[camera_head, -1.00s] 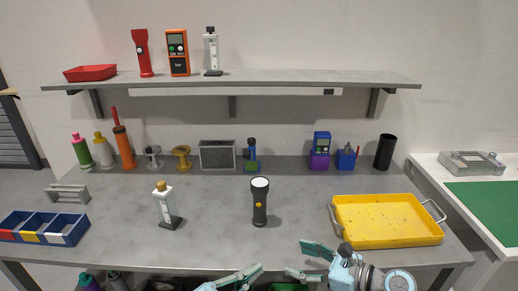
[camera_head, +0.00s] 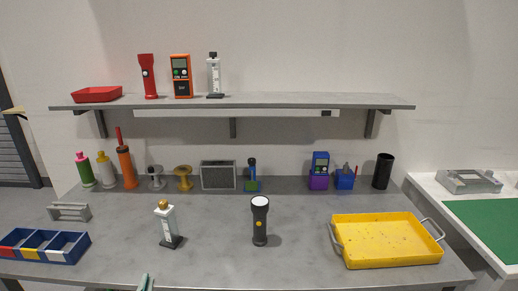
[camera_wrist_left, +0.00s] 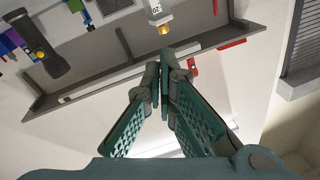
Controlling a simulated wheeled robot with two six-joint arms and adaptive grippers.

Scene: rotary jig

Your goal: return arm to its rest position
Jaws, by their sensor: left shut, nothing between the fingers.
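My left gripper (camera_head: 146,283) shows only as a small green fingertip at the bottom edge of the head view, in front of the bench. In the left wrist view its two green fingers (camera_wrist_left: 163,75) come together at the tips, shut with nothing between them. Nothing touches them there. The rest of my left arm is out of the head view. My right gripper is not in view. The nearest things on the bench are the white bottle-like piece with a gold top (camera_head: 166,226) and the black flashlight (camera_head: 260,222), both upright and apart from the gripper.
The grey bench (camera_head: 210,262) has a yellow tray (camera_head: 386,264) at right and a blue divided bin (camera_head: 78,252) at left. Several tools line its back. A wall shelf (camera_head: 300,101) holds several items. The bench's front middle is clear.

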